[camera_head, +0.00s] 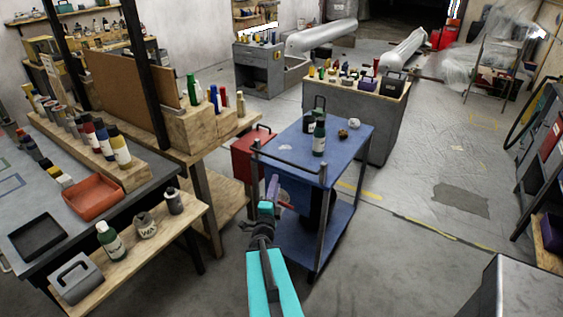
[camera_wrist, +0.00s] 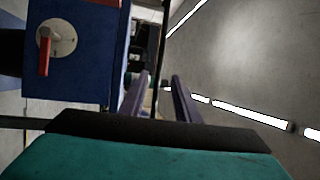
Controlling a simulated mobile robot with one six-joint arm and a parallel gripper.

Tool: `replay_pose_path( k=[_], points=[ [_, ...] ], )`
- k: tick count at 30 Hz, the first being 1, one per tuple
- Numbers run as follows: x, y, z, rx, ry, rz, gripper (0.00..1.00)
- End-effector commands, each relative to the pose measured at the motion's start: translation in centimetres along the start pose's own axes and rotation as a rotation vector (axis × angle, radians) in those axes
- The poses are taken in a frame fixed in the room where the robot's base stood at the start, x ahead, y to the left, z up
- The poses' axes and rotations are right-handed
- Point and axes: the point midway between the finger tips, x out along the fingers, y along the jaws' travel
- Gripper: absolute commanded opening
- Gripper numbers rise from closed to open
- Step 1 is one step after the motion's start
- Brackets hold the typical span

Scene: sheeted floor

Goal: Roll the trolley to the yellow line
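The blue trolley (camera_head: 336,139) stands upright in the middle of the head view, with a blue top, a lower shelf and a dark push bar (camera_head: 288,159) on its near side. Bottles and small items sit on top. A worn yellow line (camera_head: 440,234) runs along the floor to the right of the trolley. My gripper (camera_head: 271,187) is at the trolley's near side, below the push bar. In the wrist view its purple fingers (camera_wrist: 160,80) are apart, with a thin dark bar (camera_wrist: 159,50) appearing between them; contact cannot be told.
A blue box with a red handle (camera_wrist: 46,53) is left of the fingers in the wrist view. A workbench (camera_head: 190,150) and a red box (camera_head: 250,150) stand left of the trolley. A grey cabinet (camera_head: 375,125) stands behind it. Floor to the right is open.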

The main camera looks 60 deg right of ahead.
Motion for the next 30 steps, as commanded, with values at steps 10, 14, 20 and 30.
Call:
replay_pose_path(
  k=[10,14,20,30],
  points=[
    [1.3,0.3,0.0,0.0,-0.001,0.002,0.29],
    [2.0,0.3,0.0,0.001,-0.001,0.001,0.29],
    [2.8,0.3,0.0,0.001,0.0,0.002,0.29],
    [3.8,0.3,0.0,0.0,0.0,0.003,0.29]
  ],
)
